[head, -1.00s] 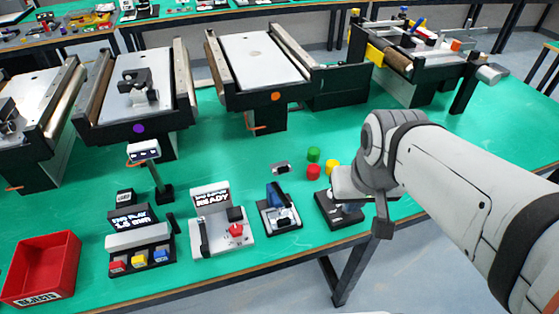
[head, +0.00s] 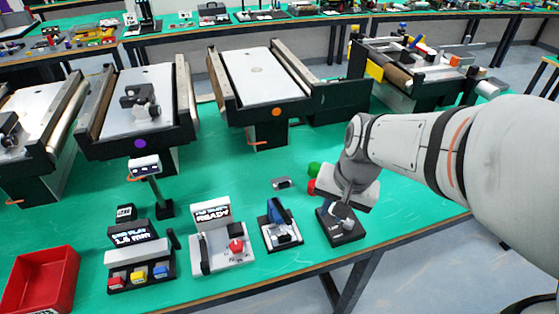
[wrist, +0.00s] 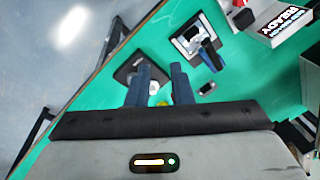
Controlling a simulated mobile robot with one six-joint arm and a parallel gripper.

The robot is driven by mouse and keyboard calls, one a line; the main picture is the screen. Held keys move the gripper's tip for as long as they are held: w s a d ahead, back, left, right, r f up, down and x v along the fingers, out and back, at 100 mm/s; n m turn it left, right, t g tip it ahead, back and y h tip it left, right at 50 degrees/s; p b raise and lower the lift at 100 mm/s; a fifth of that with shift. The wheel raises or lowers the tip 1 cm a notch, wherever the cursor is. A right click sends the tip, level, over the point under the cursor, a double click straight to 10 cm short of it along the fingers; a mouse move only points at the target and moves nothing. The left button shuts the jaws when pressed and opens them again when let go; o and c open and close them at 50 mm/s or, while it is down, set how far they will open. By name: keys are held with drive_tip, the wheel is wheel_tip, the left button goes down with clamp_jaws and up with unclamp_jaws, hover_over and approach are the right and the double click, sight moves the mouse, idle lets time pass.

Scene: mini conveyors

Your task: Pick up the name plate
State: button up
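A small grey piece with a dark rim (head: 282,183) lies flat on the green table. It may be the name plate, but no lettering is legible. It appears to be the small dark oval piece in the wrist view (wrist: 207,88), to the right of the fingers and apart from them. My gripper (head: 343,212) hangs over a black base (head: 343,236) near the table's front edge. In the wrist view its two dark blue fingers (wrist: 159,80) stand apart with a gap between them. I cannot tell how far above the base they are.
A blue-handled device (head: 281,232) and a READY display unit (head: 222,247) stand left of the black base. A green cylinder (head: 314,169) and a red one (head: 312,187) stand close behind my gripper. A red bin (head: 38,281) is at far left. Conveyors (head: 258,75) line the back.

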drive_tip(key=w+a+f+m+g+y, duration=0.2)
drive_tip(key=w+a+f+m, duration=0.1)
drive_tip(key=w+f+m, duration=0.25)
drive_tip(key=m, duration=0.5)
approach(289, 236)
drive_tip(key=shift+g+y, duration=0.3)
drive_tip(key=shift+y, duration=0.1)
drive_tip(key=x, duration=0.5)
drive_tip(key=p+x, duration=0.1)
drive_tip(key=x, duration=0.2)
drive_tip(key=shift+w+d+f, duration=0.25)
drive_tip(key=shift+f, duration=0.15)
drive_tip(key=shift+c, duration=0.4)
clamp_jaws()
